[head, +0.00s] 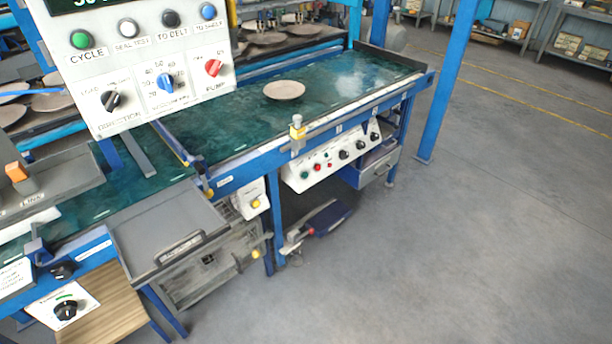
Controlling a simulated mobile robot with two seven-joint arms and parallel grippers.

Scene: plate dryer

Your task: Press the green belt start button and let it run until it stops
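A white control panel (335,158) is fixed to the front of the blue belt frame. A small green button (305,174) sits at its left end, beside red buttons (317,168) and several black knobs. The green belt (235,120) runs above it, and one round brown plate (284,90) lies on the belt. Whether the belt is moving cannot be told from this frame. Neither of my grippers is in view.
A hanging panel (140,60) at upper left carries another green button (80,39), labelled CYCLE, with several knobs. A grey tray (170,225) juts out at lower left. A foot pedal (318,222) lies beneath the belt. Grey floor (460,240) is open at right.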

